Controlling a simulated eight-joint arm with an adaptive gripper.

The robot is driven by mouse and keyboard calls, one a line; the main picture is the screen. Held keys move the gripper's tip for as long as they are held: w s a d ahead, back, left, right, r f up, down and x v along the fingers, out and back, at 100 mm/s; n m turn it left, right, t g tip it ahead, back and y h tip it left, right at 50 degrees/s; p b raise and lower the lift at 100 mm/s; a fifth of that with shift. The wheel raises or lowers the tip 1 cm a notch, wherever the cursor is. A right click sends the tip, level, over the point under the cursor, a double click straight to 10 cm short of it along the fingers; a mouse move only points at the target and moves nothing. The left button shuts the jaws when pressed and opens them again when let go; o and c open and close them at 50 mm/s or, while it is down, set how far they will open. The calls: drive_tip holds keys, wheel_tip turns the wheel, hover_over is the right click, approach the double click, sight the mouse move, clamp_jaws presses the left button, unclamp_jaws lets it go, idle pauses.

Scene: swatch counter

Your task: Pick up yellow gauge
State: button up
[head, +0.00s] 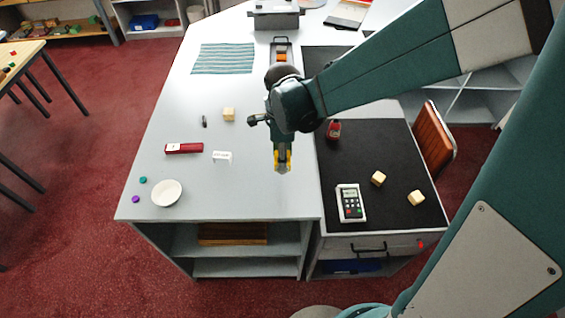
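My gripper (282,166) points down over the front part of the pale counter, near the edge of the black mat. Yellow (276,160) shows on both sides of its grey fingers. I cannot tell whether this is the yellow gauge or part of the gripper itself. No other clearly yellow gauge stands out on the counter. The fingers are too small and too much overlapped to show whether they are open or shut.
A white object (222,157), a red item (184,148), a white bowl (167,193) and a cream block (228,114) lie left of my gripper. On the black mat (400,150) are a red container (333,130), a keypad device (351,202) and two cream blocks (378,178).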

drive_tip(key=shift+r, duration=2.15)
